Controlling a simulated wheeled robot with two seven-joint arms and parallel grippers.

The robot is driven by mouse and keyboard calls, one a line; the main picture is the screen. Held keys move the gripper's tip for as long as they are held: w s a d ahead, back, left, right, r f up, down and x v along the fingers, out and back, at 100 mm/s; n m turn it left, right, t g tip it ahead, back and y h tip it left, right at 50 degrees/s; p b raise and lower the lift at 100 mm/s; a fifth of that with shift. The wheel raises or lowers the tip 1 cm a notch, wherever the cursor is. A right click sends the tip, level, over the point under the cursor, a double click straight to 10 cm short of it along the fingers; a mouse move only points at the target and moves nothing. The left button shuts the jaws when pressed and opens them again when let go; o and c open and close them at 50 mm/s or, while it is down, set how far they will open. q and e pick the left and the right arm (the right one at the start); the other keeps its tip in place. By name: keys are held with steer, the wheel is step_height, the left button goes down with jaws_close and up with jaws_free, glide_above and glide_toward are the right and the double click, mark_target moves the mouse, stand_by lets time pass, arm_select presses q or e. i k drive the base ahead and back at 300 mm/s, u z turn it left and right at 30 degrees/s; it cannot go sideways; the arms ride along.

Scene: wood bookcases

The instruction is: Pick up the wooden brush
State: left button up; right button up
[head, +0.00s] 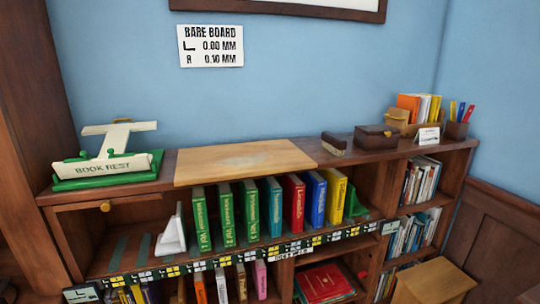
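The wooden brush (334,144) appears to be the small dark brown block with a paler lower edge on top of the bookcase (373,160). It lies between the right end of a light wooden board (243,162) and a dark brown box with a clasp (376,137), apart from the box. Nothing holds it. Neither of my grippers shows in the head view.
A green and white book rest (107,168) stands at the top left. Orange and yellow books (419,107), a small card (429,136) and a pencil holder (456,130) stand right. Coloured books (250,211) fill shelves below. A stool (435,284) stands lower right.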

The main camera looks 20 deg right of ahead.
mark_target(335, 144)
steer(key=k, duration=0.65)
steer(key=u, duration=0.4)
steer(key=i, duration=1.55)
steer(key=z, duration=0.4)
